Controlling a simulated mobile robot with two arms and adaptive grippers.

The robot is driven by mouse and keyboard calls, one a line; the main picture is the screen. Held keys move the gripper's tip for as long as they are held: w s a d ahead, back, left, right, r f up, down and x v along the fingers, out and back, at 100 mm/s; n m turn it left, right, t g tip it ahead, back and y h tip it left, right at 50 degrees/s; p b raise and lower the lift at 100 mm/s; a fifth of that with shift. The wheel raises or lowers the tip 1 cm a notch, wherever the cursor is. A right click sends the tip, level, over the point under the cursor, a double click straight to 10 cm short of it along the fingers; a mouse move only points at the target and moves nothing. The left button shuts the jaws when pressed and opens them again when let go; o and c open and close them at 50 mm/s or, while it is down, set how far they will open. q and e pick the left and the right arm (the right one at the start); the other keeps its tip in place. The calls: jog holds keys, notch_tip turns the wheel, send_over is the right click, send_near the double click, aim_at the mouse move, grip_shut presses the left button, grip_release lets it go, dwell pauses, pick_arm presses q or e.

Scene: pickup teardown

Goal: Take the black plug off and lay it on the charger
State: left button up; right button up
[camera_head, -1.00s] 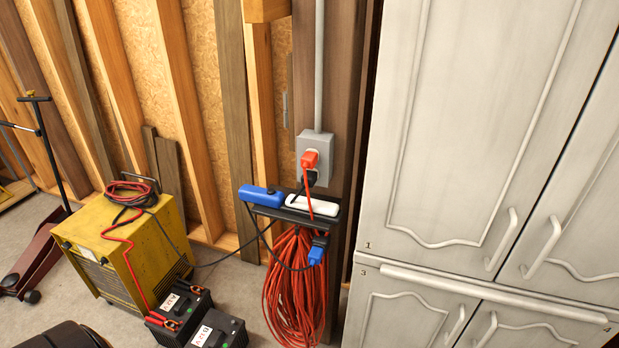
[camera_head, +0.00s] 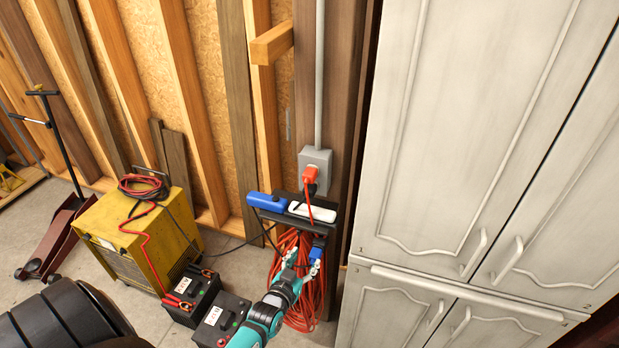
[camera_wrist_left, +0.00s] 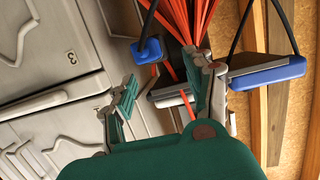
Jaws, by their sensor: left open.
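The black plug (camera_head: 312,189) sits in the grey wall outlet box (camera_head: 315,160), just below an orange plug (camera_head: 310,174); it is small and partly covered by the orange one. The charger is the yellow box (camera_head: 150,240) on the floor at left, with red and black cables coiled on top. A dark cord runs from it toward the outlet. My left gripper (camera_head: 303,265) is open and empty, below the outlet and the small shelf, in front of the hanging orange cord. The wrist view shows its spread fingers (camera_wrist_left: 163,88); I cannot make out the black plug there. My right gripper is not in view.
The black shelf (camera_head: 310,223) holds a blue device (camera_head: 266,202) and a white one (camera_head: 312,212). A blue connector (camera_head: 316,254) hangs beside my gripper. The orange cord coil (camera_head: 318,300) hangs below. Pale cabinets (camera_head: 450,130) stand right; two batteries (camera_head: 198,290) stand on the floor.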

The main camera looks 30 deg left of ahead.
aim_at(307, 196)
pick_arm(q)
jog(key=w+a+r+t+y+p, duration=0.1)
jog(key=a+r, duration=0.1)
jog(key=r, duration=0.5)
jog(key=w+a+r+n+t+y+p, duration=0.1)
jog(key=r, duration=0.6)
jog(key=shift+w+a+r+t, duration=0.3)
jog(key=shift+w+a, duration=0.05)
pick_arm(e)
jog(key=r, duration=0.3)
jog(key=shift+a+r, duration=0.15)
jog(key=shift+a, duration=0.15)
pick_arm(q)
jog(key=shift+w, duration=0.1)
jog(key=b+x, duration=0.3)
jog(key=x, duration=0.4)
jog(key=shift+w+f, duration=0.1)
jog(key=shift+f, duration=0.05)
jog(key=shift+b+x, duration=0.55)
jog(key=shift+x, duration=0.25)
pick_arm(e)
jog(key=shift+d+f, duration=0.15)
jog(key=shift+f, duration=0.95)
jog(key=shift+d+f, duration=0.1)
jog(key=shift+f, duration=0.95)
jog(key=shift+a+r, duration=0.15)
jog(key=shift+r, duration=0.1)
